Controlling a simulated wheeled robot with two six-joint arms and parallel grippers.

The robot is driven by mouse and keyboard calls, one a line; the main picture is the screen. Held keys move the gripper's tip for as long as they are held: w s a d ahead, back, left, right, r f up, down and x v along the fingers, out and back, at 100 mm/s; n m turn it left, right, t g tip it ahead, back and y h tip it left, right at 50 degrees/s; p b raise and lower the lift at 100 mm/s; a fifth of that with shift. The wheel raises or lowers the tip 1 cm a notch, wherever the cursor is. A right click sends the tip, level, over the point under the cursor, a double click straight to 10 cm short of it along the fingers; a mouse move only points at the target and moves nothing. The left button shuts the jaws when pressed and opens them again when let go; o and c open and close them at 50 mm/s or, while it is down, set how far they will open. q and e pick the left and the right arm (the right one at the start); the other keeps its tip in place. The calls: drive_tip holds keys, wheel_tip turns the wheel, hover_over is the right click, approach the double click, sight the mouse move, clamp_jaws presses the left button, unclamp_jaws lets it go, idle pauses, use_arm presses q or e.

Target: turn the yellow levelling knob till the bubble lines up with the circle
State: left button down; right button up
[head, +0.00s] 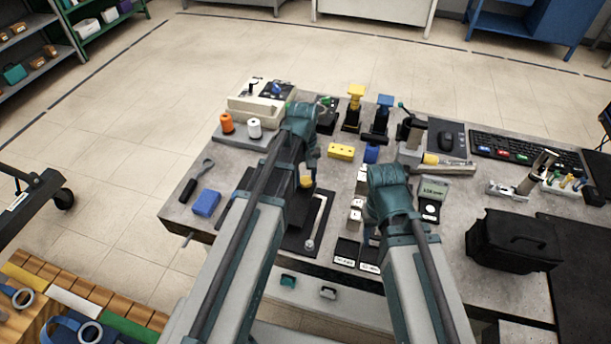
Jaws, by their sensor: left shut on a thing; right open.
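My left gripper (307,168) reaches down over a dark plate (296,240) near the table's front left. It is shut on a small yellow piece (306,183), which looks like the yellow levelling knob. My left arm hides much of the plate. A pale rod with a round end (317,225) lies on the right part of the plate. I cannot make out the bubble or its circle. My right gripper (376,232) is to the right of the plate, mostly hidden under its own wrist. It is open, and I see nothing held in it.
A black case (513,240) and a keyboard (520,152) are at the right. Small pale blocks stand between my arms.

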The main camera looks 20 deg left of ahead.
sight(304, 178)
use_arm(q)
drive_tip(key=shift+a, duration=0.1)
drive_tip(key=shift+c, duration=1.9)
unclamp_jaws()
drive_tip(key=shift+r, duration=0.2)
use_arm(e)
drive_tip(key=shift+r, duration=0.15)
use_arm(q)
wheel_tip(304, 178, up, 14)
drive_tip(key=p, duration=1.3)
drive_tip(key=shift+a+f+p, duration=0.15)
drive_tip(key=shift+f+p, duration=0.05)
drive_tip(key=shift+p, duration=0.2)
use_arm(e)
wheel_tip(304, 178, up, 14)
drive_tip(key=shift+f, duration=0.2)
use_arm(q)
drive_tip(key=shift+w, duration=0.1)
